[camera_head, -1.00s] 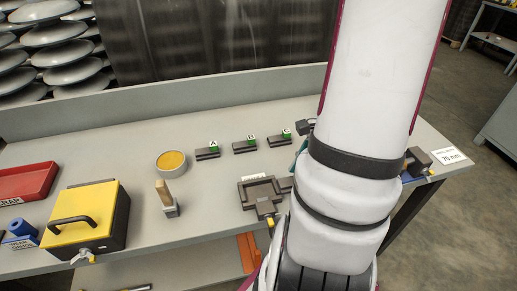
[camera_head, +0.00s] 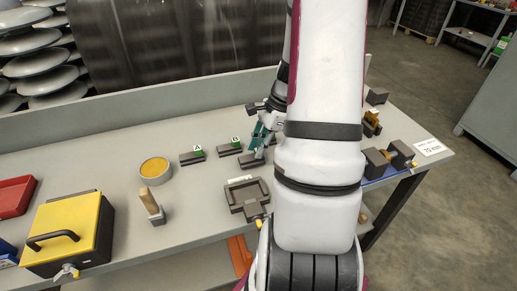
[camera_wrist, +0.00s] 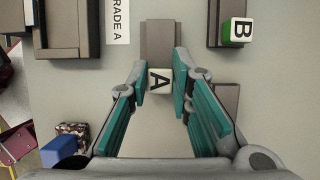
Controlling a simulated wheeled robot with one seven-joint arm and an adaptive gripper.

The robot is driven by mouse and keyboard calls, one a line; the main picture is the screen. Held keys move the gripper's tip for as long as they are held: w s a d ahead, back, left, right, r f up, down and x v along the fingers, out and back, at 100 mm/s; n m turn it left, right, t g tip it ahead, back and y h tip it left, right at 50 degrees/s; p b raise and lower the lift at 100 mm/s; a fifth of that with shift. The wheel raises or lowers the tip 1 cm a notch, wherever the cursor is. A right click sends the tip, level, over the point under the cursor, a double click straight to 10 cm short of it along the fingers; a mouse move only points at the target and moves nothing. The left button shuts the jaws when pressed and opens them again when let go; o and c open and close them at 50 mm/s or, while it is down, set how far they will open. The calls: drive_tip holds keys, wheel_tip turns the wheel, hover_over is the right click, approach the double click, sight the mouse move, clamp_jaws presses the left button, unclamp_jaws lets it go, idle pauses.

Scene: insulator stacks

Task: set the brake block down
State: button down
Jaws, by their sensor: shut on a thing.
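The brake block (camera_wrist: 157,42) is a grey-brown bar with a white face lettered A. My gripper (camera_wrist: 162,72) has its teal fingers on both sides of the block at the lettered end. In the head view the gripper (camera_head: 262,143) is beyond the arm, over the bench, and the block (camera_head: 251,161) shows low beside it. The block lies between the dark square fixture (camera_head: 247,198) and the row of short rails. Rail A (camera_head: 191,158) and rail B (camera_head: 230,149) carry green lettered markers. Whether the block touches the bench is unclear. Rail C is mostly hidden by the gripper.
The grey bench (camera_head: 110,165) has a raised back edge. A round yellow-filled tin (camera_head: 156,170), a wooden-handled brush (camera_head: 152,206) and a yellow-lidded box (camera_head: 62,235) stand left. Dark blocks (camera_head: 376,162) stand right, near a 70 mm card (camera_head: 430,148).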

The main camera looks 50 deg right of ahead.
drive_tip(key=shift+f, duration=0.45)
drive_tip(key=shift+f, duration=0.15)
drive_tip(key=c, duration=1.4)
unclamp_jaws()
drive_tip(key=shift+c, duration=0.2)
